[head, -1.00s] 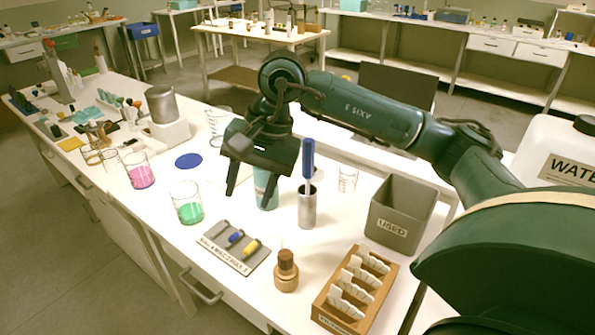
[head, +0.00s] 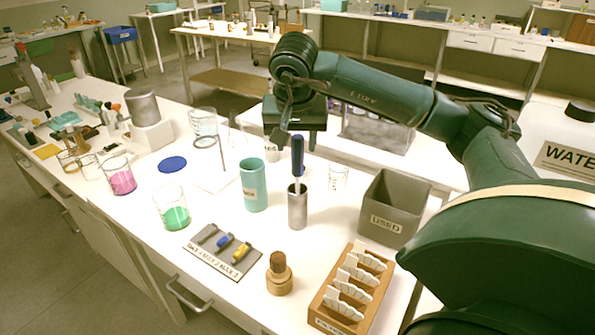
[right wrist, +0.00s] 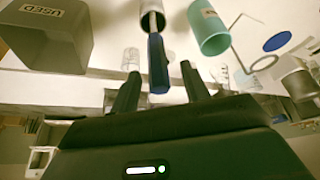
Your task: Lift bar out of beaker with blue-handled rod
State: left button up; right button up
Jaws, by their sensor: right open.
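The blue-handled rod (head: 298,152) stands upright in a metal cylinder (head: 297,208), handle up. My right gripper (head: 298,142) is open, its fingers level with the top of the handle. In the right wrist view the blue handle (right wrist: 157,65) shows between the two fingers (right wrist: 160,78), with nothing gripped. One beaker (head: 172,212) holds green liquid and another beaker (head: 121,180) holds pink liquid. I cannot make out a bar in either. My left gripper is not in view.
A teal cup (head: 254,188) stands left of the cylinder. A grey bin (head: 390,215) marked USED stands to its right. A wooden rack (head: 322,312) and a brown-topped bottle (head: 279,275) are in front. A ring stand (head: 212,183) is behind left.

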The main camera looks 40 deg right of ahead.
aim_at(298, 151)
jog(key=x, duration=0.4)
jog(key=shift+d+f, duration=0.2)
jog(key=shift+d, duration=0.05)
jog(key=c, duration=1)
jog(key=shift+r, duration=0.15)
